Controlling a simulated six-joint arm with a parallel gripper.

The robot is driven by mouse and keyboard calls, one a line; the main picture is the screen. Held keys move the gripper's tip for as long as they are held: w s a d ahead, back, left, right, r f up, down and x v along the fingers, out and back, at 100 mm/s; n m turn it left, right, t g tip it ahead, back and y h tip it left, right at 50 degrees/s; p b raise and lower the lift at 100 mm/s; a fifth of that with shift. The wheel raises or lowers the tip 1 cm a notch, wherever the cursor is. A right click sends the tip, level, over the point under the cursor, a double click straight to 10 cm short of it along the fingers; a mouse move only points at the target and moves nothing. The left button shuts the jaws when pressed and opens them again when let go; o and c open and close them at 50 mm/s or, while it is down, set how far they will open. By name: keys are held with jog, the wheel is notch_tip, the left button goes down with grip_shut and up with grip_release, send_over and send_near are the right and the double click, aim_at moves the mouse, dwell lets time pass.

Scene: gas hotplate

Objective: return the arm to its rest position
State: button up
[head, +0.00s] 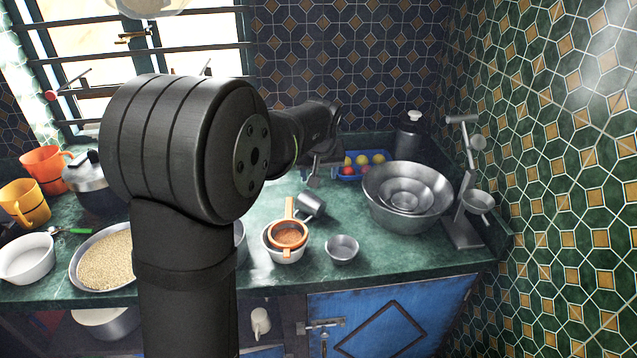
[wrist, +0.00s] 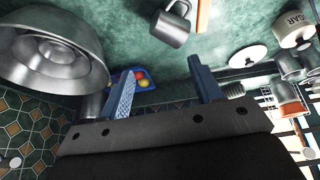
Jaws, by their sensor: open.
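My gripper (head: 318,172) is at the end of my black arm, above the back of the green counter (head: 340,265). In the wrist view my gripper (wrist: 165,95) shows two blue-grey fingers standing well apart with nothing between them. A metal mug (head: 311,204) lies near it on the counter, and it also shows in the wrist view (wrist: 170,25). My arm hides the middle left of the counter and whatever stands there.
Nested metal bowls (head: 408,192), a blue tray of coloured balls (head: 360,166), a metal stand (head: 464,215), a strainer on a bowl (head: 288,238) and a small bowl (head: 342,249) crowd the right. Orange mugs (head: 44,168) and a grain tray (head: 104,262) stand left. The front-right counter is clear.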

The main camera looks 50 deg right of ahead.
jog(key=shift+v, duration=1.35)
jog(key=shift+f, duration=0.1)
jog(key=d+x, duration=0.1)
jog(key=x, duration=0.8)
jog(key=shift+w, duration=0.4)
